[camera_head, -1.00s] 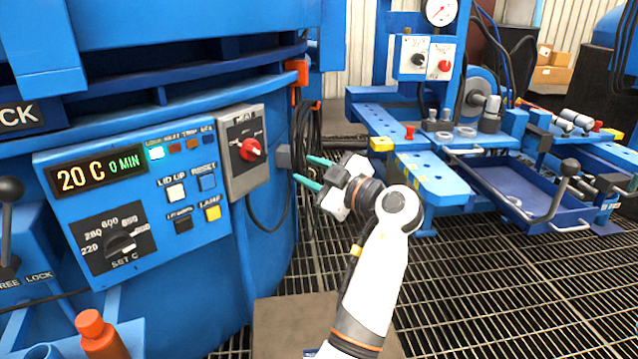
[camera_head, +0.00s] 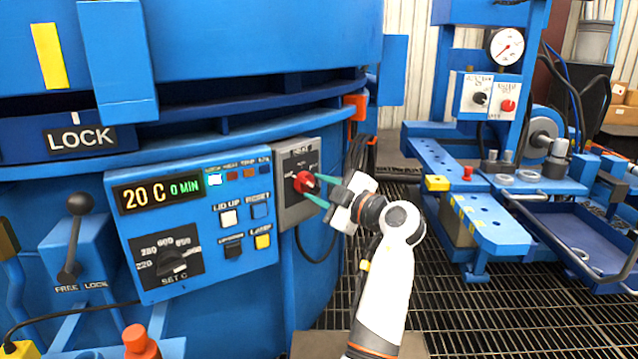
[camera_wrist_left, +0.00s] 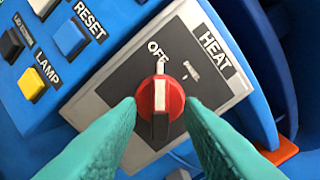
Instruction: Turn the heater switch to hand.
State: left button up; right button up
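The heater switch is a red knob (camera_head: 304,182) on a grey box with a dark plate (camera_head: 299,160), right of the control panel. In the left wrist view the red knob (camera_wrist_left: 160,99) has a white bar pointing at the OFF mark; the plate's heading reads HEAT (camera_wrist_left: 217,50). The HAND mark cannot be made out. My left gripper (camera_head: 316,188) has its teal fingers apart and pointing at the knob from the right. In the left wrist view the fingertips (camera_wrist_left: 160,106) sit on either side of the knob, very close to it; contact cannot be told. My right gripper is not in view.
The blue control panel (camera_head: 200,268) with display, buttons and a set dial is left of the switch. A LOCK lever (camera_head: 75,240) stands further left. A dark cable hangs below the box. A blue workbench (camera_head: 485,225) stands at right beyond open floor grating (camera_head: 470,310).

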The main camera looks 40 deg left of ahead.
pick_arm(q)
jog(key=shift+a, duration=0.35)
grip_shut()
